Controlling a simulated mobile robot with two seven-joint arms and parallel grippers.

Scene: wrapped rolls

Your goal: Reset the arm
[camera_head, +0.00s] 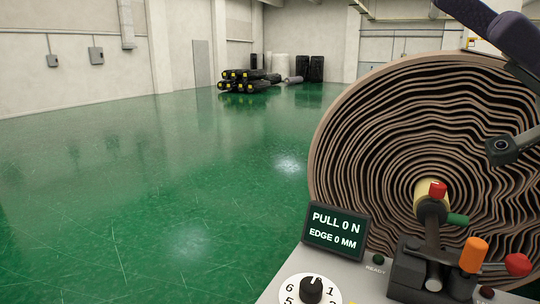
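A dark arm link, mine by its look (500,32), crosses the upper right corner of the head view. A dark blocky part with a round face, likely the end of my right arm (504,149), shows at the right edge in front of the large roll (345,150). Its fingers cannot be made out, so I cannot tell whether it is open or shut. My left arm and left gripper are not in view.
A control panel stands at the lower right with a display (336,229) reading "PULL 0 N, EDGE 0 MM", a numbered dial (311,290), a red-knobbed lever (437,189) and an orange knob (473,254). Black wrapped rolls (247,80) lie far back. The green floor (140,200) is clear.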

